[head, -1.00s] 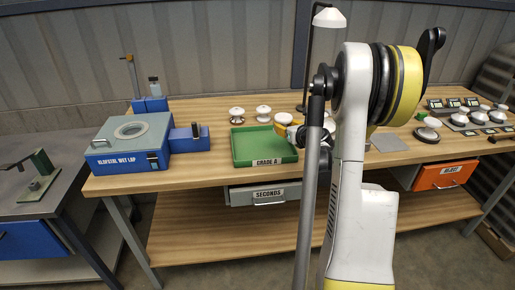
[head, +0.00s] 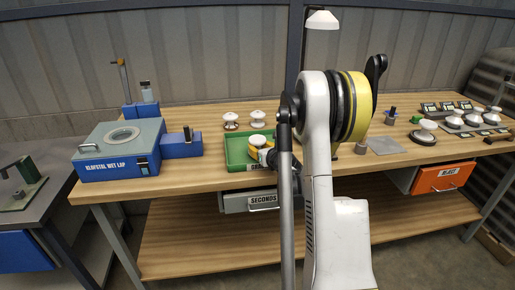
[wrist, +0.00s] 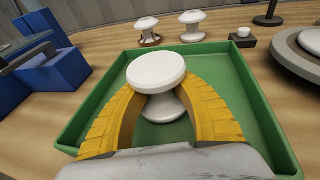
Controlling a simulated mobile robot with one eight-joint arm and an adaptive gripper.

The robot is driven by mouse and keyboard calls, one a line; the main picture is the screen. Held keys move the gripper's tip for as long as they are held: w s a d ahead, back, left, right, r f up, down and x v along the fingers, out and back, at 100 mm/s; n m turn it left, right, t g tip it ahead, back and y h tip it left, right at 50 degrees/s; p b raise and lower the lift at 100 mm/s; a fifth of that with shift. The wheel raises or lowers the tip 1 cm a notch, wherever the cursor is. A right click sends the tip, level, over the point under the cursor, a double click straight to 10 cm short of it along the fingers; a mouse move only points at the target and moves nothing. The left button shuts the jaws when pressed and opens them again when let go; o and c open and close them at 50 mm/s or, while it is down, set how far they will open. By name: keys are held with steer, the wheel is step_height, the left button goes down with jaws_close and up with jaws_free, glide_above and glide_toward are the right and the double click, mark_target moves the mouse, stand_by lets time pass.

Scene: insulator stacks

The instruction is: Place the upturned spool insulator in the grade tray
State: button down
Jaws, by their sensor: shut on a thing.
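A white spool insulator (wrist: 156,74) stands roughly upright between my gripper's yellow fingers, its wide disc on top and a flared lower end below. My gripper (wrist: 164,93) is shut around its narrow waist. The insulator also shows in the head view (head: 257,140), within the outline of the green grade tray (head: 236,152). The tray's green walls (wrist: 92,98) surround it in the wrist view. I cannot tell whether its lower end touches the tray floor. My arm covers the right part of the tray in the head view.
Two more white spool insulators (head: 230,120) (head: 257,117) stand behind the tray. The blue wet lap machine (head: 120,150) stands to the left. Several white insulators (head: 474,117) and small displays are at the right. A lamp (head: 321,20) rises behind.

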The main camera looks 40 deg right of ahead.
steer(key=shift+f, duration=0.15)
steer(key=c, duration=1.1)
jaws_free()
